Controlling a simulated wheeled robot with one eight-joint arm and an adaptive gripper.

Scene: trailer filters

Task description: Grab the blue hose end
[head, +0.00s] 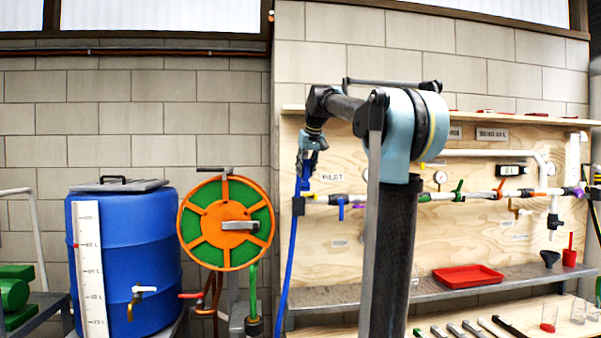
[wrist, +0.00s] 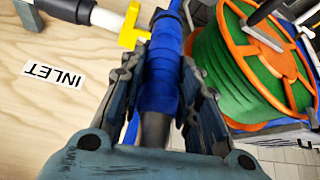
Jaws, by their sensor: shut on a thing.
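The blue hose end (wrist: 163,78) is between the two fingers of my gripper (wrist: 166,62) in the wrist view, and the fingers are shut on it. A dark grey part shows below the blue section, between the fingers. In the head view my gripper (head: 309,158) points down in front of the board, and the blue hose (head: 289,262) hangs below it. A yellow fitting (wrist: 131,28) on the white inlet pipe is close beside the hose end; I cannot tell whether they are joined. The fingers partly hide the hose end.
An INLET label (wrist: 53,76) is on the plywood board. An orange and green hose reel (head: 226,222) and a blue barrel (head: 125,240) stand to the left. A pipe line with coloured valves (head: 458,193) runs right. A red tray (head: 468,276) rests on the shelf.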

